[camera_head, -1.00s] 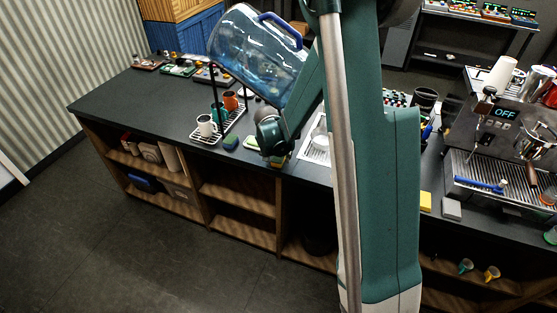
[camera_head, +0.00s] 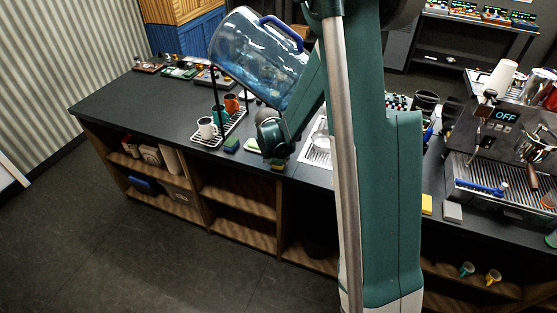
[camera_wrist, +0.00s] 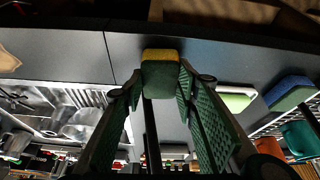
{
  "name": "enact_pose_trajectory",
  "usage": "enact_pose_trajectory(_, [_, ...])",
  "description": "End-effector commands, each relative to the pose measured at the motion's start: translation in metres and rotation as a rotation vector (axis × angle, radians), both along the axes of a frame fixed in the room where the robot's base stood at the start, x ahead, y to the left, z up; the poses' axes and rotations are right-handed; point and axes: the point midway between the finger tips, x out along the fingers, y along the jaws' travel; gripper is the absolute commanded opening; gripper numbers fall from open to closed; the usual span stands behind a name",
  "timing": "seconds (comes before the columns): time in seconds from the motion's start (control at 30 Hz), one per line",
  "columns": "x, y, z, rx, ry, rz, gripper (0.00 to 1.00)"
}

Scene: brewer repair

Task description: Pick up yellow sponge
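A sponge with a yellow layer and a dark green layer (camera_wrist: 160,75) is between my gripper's fingertips (camera_wrist: 160,88) in the wrist view. A finger is close beside it on each side. I cannot tell whether the pads press on it or stand slightly apart. In the head view, the sponge's yellow edge (camera_head: 278,167) shows under my gripper (camera_head: 274,150), near the counter's front edge. Another yellow sponge (camera_head: 426,204) lies farther right on the counter, beside a grey block (camera_head: 452,211).
A rack (camera_head: 240,117) with mugs and a large blue jug (camera_head: 258,58) stand close by. The sink (camera_wrist: 82,118) is on the other side.

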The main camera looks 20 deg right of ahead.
Motion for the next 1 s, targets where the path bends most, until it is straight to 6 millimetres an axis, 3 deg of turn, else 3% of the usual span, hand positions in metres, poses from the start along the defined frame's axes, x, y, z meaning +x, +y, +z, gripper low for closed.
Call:
enact_pose_trajectory(0.47, [-0.001,0.001,0.034,0.0,0.0,0.0,0.26])
enact_pose_trajectory(1.0, [-0.091,0.08,0.032,0.0,0.0,0.004,0.26])
